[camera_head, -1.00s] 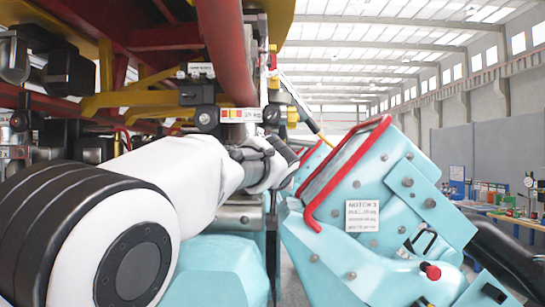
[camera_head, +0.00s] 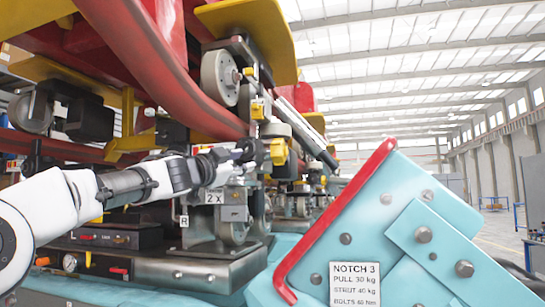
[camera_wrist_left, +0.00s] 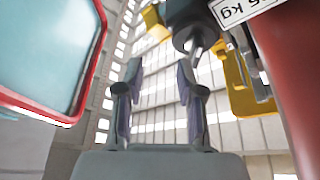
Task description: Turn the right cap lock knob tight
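My left gripper (camera_head: 248,152) is at the end of the white arm, below the red rail and beside the yellow-and-dark fittings (camera_head: 279,150). In the left wrist view its two fingers (camera_wrist_left: 158,84) are apart with nothing between them. A dark round part with a metal tip (camera_wrist_left: 194,34) is just beyond the right finger. I cannot tell whether it is the right cap lock knob, and no knob is clearly identifiable in the head view. A metal block marked "2 X" (camera_head: 214,198) and an "R" tag (camera_head: 184,221) sit below the gripper. My right gripper is not in view.
A teal panel with a red rim (camera_head: 450,240) and a "NOTCH 3" sign (camera_head: 355,284) fills the lower right. A red tube (camera_head: 160,70) crosses above the left arm, near a grey wheel (camera_head: 219,78). Open hall space lies at the right.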

